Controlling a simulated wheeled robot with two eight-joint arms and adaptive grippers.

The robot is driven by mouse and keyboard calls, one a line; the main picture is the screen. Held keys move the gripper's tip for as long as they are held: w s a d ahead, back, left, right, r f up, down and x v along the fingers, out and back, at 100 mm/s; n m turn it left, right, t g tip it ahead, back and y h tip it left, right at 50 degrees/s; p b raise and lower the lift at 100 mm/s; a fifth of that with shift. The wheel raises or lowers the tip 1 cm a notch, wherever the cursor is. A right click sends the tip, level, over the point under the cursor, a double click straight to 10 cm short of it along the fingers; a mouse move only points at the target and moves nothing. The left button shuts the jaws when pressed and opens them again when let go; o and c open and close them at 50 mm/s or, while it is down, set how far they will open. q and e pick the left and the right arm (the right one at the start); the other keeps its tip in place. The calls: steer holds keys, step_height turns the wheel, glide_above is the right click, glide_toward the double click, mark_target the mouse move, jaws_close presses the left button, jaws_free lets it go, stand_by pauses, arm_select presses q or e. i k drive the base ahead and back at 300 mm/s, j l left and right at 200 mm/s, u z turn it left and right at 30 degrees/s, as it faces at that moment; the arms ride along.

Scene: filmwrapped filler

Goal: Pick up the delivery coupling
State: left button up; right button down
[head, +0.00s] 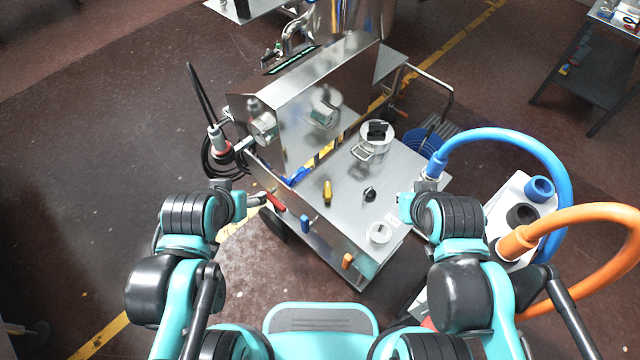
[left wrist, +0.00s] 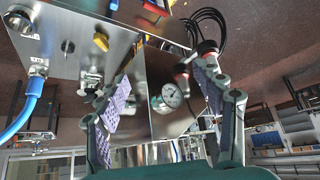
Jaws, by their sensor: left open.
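No label readable here names the delivery coupling. One candidate is a metal fitting with a red collar (head: 222,148) at the cart's left side, by a coiled black hose; a red-collared fitting also shows in the left wrist view (left wrist: 207,48), close to the right finger. Another is the fitting of the blue hose (head: 433,172) at the cart's right edge. My left gripper (left wrist: 165,76) is open, with a pressure gauge (left wrist: 172,95) seen beyond the gap between its fingers. In the head view it is by the cart's left front. My right gripper (head: 406,206) is mostly hidden by its arm near the cart's right edge.
A thick orange hose (head: 590,212) and a white box with round sockets (head: 512,195) stand at right. A dark shelf (head: 590,75) is at the upper right.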

mark_target(510, 248)
steer(key=z, duration=1.9)
